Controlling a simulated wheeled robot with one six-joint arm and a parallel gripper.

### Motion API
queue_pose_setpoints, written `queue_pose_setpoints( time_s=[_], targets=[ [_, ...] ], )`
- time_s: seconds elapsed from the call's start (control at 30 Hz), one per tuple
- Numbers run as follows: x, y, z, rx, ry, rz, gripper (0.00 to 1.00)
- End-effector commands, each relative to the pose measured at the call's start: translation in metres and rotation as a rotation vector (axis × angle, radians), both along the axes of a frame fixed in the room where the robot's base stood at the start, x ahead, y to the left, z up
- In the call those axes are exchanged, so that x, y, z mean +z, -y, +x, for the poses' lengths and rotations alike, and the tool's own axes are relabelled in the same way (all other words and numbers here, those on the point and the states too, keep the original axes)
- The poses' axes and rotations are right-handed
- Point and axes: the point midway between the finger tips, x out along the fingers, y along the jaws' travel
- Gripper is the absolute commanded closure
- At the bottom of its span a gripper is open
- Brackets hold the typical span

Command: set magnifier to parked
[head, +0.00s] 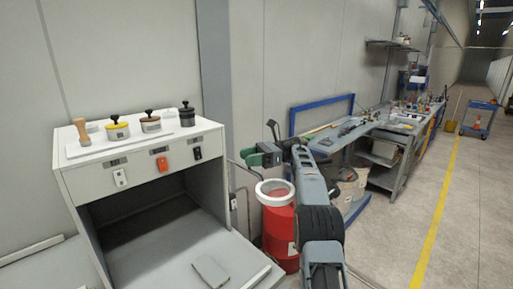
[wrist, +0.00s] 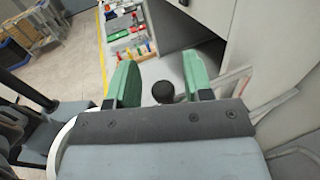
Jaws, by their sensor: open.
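My gripper (head: 256,157) is in the middle of the head view, in front of the wall. In the wrist view its two green fingers (wrist: 160,75) stand apart and open. A round black knob (wrist: 163,92) shows between them; I cannot tell whether it touches either finger. In the head view a dark lever with a black end (head: 271,124) rises just beside the gripper. A white ring (head: 262,190) sits over the red drum below the gripper. I cannot tell for sure which of these parts belongs to the magnifier.
A white cabinet (head: 68,182) with stamp-like knobbed tools on top stands at the left, its lower front open. A red drum (head: 279,226) stands below my arm. A workbench (head: 372,128) with tools runs along the wall at the right. The floor (head: 393,243) right of my arm is clear.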

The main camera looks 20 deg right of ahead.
Motion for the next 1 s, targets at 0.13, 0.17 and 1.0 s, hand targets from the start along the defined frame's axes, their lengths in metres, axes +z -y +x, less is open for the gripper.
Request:
queue_pose_setpoints(
  time_s=[0.13, 0.17, 1.0],
  targets=[
    [0.022, 0.000, -0.004, 0.000, 0.007, -0.001, 0.54],
    [0.026, -0.001, -0.010, -0.001, 0.009, -0.002, 0.54],
    [0.111, -0.009, -0.129, -0.001, 0.003, -0.001, 0.54]
  ],
)
